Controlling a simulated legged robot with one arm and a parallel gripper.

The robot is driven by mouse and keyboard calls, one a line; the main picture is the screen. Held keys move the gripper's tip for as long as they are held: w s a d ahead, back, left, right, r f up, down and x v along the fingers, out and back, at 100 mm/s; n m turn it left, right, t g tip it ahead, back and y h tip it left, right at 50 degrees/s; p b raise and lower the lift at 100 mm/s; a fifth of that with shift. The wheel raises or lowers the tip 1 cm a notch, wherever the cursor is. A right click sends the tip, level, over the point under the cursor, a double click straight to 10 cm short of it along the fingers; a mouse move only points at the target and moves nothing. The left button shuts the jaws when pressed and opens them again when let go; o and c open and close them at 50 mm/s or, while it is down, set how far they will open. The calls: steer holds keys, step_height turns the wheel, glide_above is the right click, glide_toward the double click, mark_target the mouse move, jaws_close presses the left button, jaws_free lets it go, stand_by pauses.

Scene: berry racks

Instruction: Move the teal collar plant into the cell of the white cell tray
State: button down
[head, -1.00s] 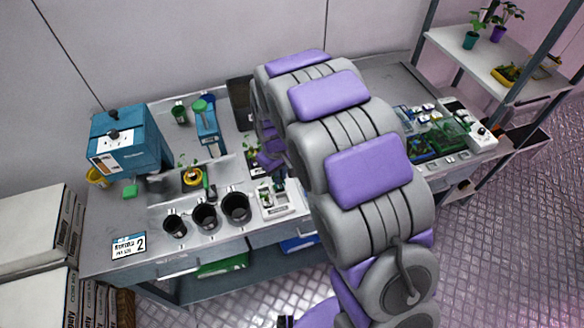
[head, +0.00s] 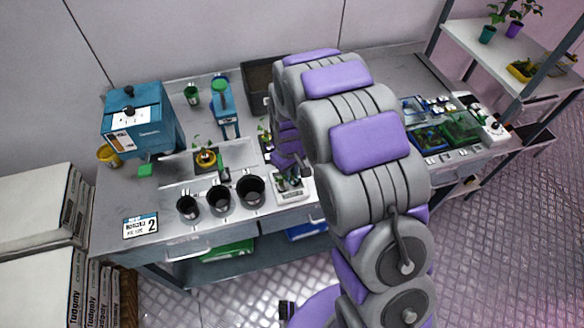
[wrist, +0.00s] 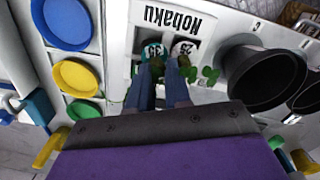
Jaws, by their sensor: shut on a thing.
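The white cell tray (head: 292,196) sits near the bench's front edge, right of the black pots. In the wrist view the tray (wrist: 118,42) carries a "Nobaku" label. The teal collar plant (wrist: 152,48) shows a numbered round top between the fingertips. My gripper (wrist: 165,67) is shut on it, over the tray. A white-collared plant (wrist: 184,49) marked 25 stands close beside the right finger. Green leaves show around the fingers. The fingers hide much of the cells, so I cannot tell how deep the teal collar sits.
Black pots (head: 220,198) stand in a row left of the tray; one (wrist: 262,75) is close to my gripper's right. Blue, yellow and green round items (wrist: 75,77) lie at the wrist view's left.

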steer(key=d, duration=0.1)
steer(key=d+f, duration=0.1)
steer(key=d, duration=0.1)
steer(key=shift+a, duration=0.3)
steer(key=c, duration=1.3)
jaws_free()
steer(key=shift+a, duration=0.3)
steer(key=shift+o, duration=1.1)
steer(key=shift+d, duration=0.3)
steer(key=shift+r, duration=0.1)
